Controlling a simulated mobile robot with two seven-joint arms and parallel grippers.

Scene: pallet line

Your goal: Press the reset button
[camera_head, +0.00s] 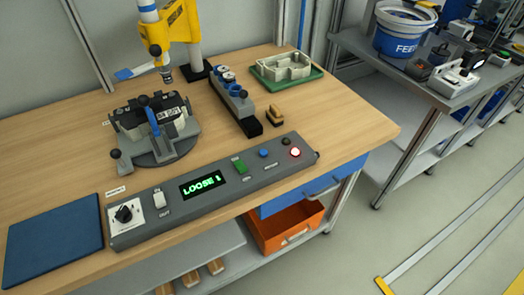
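A long grey control panel (218,195) lies along the front of the wooden workbench. On it, from left to right, are a black rotary knob (124,214) on a white plate, a pale rocker switch (159,199), a display (203,185) with green text reading "LOOSE" and one more mark, a green switch (240,166), a blue button (263,153), a dark button (286,142) and a lit red-rimmed button (295,153). The small labels are too small to read, so I cannot tell which button is the reset. Neither of my grippers is in view.
A clamping fixture (155,130) stands behind the panel, under a yellow tool (172,28). A grey block with blue-topped parts (233,97) and a green tray (287,72) stand further back. A blue mat (53,238) lies left. The air above the panel is clear.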

